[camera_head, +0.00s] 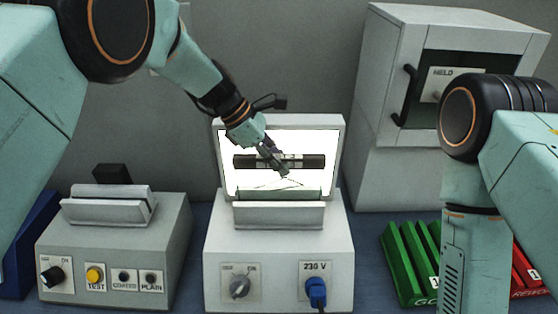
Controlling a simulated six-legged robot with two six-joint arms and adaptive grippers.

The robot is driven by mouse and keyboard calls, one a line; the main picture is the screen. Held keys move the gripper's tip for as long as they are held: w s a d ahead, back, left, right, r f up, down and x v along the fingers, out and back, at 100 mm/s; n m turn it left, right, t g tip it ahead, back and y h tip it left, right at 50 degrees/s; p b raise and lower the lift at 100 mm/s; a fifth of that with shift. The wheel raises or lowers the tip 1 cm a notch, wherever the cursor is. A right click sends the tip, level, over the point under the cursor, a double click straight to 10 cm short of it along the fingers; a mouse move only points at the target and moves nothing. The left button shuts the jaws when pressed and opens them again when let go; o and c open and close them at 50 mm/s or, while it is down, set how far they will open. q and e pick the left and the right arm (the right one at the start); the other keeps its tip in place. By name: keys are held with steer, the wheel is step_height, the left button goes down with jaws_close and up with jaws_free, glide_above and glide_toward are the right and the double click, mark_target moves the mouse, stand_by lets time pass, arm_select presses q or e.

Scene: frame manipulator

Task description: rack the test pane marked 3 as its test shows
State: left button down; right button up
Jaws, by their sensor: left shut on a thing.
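My left gripper (279,166) is shut on a pane with a dark top bar (312,161), in front of a lit white screen. A pale label sits mid-bar, partly hidden by the fingers; I cannot read its mark. Thin dark lines, like a crack or scratch, show low against the light. The light box (222,237) has a pale slotted holder (278,215) in front of the screen; I cannot tell whether the pane touches it. A second tester (110,240) at left has a TEST button, with COATED and PLAIN indicators. My right gripper is out of view.
A green rack (402,262) and a red REWORK rack (524,272) stand at right, partly behind my right arm. A cabinet labelled HELD (400,30) stands behind them. A blue rack (30,240) is at far left. A blue plug (316,290) sits in the 230 V socket.

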arm_select(q)
steer(key=shift+w+r, duration=0.15)
steer(key=shift+r, duration=0.5)
steer(key=shift+r+p, duration=0.3)
steer(key=shift+r, duration=3.45)
steer(key=shift+f, duration=0.1)
